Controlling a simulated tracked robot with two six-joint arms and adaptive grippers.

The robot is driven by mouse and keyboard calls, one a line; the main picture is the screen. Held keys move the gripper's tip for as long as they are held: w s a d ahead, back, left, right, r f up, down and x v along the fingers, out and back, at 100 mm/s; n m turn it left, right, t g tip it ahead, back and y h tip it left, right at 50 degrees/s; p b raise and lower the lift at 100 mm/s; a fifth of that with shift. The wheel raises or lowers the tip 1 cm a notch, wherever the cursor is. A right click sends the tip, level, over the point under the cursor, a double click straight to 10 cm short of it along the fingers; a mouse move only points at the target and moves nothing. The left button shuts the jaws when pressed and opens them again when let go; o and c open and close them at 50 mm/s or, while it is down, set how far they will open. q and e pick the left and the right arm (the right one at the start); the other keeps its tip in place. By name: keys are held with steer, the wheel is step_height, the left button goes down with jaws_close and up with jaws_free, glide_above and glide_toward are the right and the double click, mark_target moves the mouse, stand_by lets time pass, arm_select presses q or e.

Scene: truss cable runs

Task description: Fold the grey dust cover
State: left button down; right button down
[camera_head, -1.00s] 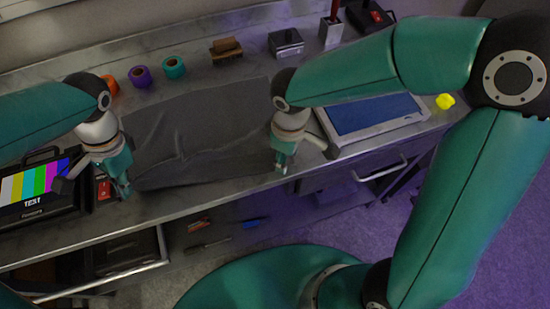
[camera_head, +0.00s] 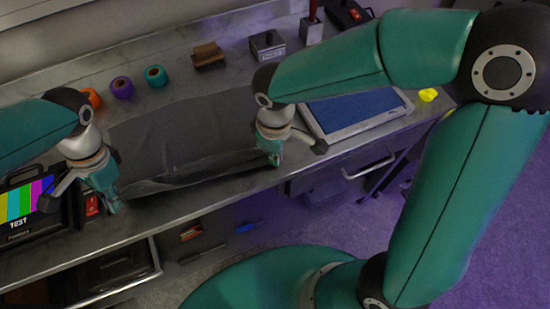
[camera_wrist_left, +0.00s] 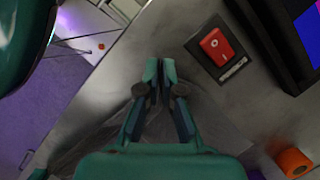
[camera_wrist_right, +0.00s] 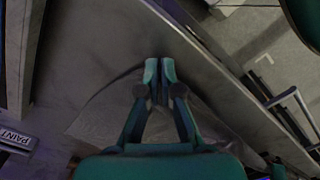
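The grey dust cover (camera_head: 185,135) lies across the bench between my two grippers, its near side creased and slightly raised along a ridge. My left gripper (camera_head: 113,205) is at its near left corner. In the left wrist view the fingertips (camera_wrist_left: 160,70) are closed together, with the cover (camera_wrist_left: 205,112) running up to them. My right gripper (camera_head: 275,160) is at its near right corner. In the right wrist view its fingertips (camera_wrist_right: 160,70) are closed, with the cover (camera_wrist_right: 100,110) gathered towards them. The fabric between the fingertips is mostly hidden.
A blue-screened tablet (camera_head: 355,115) lies right of the cover. A test monitor (camera_head: 25,205) and red switch (camera_head: 92,205) are at left. Tape rolls (camera_head: 121,87), a brown block (camera_head: 208,56) and a grey box (camera_head: 267,46) stand behind. The bench's front edge (camera_head: 215,192) is close to both grippers.

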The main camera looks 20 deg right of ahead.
arm_select(q)
steer(key=shift+s, duration=0.1)
arm_select(e)
step_height(320, 180, up, 4)
steer(key=shift+f, duration=0.25)
arm_select(q)
steer(key=shift+r, duration=0.15)
arm_select(e)
steer(key=shift+r, duration=0.1)
